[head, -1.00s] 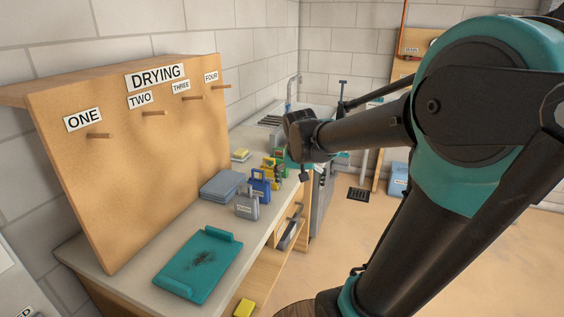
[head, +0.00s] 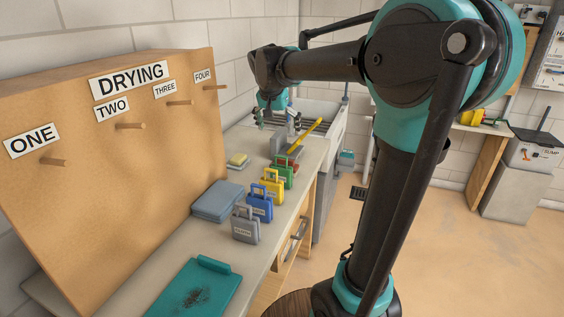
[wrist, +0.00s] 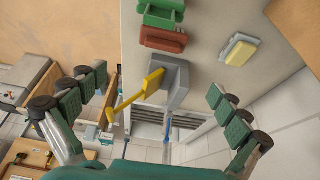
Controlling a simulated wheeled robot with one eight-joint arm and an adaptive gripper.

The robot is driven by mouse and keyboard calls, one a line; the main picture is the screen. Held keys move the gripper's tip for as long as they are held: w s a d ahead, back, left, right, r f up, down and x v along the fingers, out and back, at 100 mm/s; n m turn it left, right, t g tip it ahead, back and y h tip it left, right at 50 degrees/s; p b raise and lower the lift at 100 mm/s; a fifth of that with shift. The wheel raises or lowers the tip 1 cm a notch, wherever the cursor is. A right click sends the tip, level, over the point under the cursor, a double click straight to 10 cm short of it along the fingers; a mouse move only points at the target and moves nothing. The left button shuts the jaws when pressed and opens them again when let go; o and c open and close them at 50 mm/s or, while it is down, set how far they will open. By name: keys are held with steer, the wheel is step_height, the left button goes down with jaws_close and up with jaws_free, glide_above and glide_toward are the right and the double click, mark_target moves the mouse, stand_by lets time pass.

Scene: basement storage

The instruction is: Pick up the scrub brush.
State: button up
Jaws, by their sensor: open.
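A yellow long-handled tool that looks like the scrub brush (head: 307,134) slants up and out beside a grey block (head: 277,144) near the sink. In the wrist view the yellow tool (wrist: 130,98) lies between my spread fingers, nearer the left ones, with its thick end against the grey block (wrist: 178,84). I cannot make out any bristles. My gripper (head: 273,116) points down above the sink end of the counter, open and empty, apart from the tool. Both finger pairs show in the wrist view (wrist: 158,112).
A red block (wrist: 163,38), a green tagged piece (wrist: 160,13) and a yellow-white sponge (wrist: 238,50) lie close by. Yellow, blue (head: 259,203) and grey tagged pieces line the counter's front edge. The drying board (head: 120,170) stands at left; the sink (head: 320,112) lies behind.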

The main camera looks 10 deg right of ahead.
glide_above(284, 161)
steer(key=f, duration=1)
steer(key=shift+s+a+f, duration=0.2)
steer(key=shift+s+a, duration=0.05)
steer(key=shift+s, duration=0.15)
steer(key=shift+x, duration=3)
steer(key=shift+s+a+f, duration=0.1)
steer(key=shift+s+a, duration=0.05)
steer(key=shift+c, duration=0.6)
steer(key=c, duration=0.8)
steer(key=shift+s, duration=0.1)
steer(key=shift+c, duration=0.3)
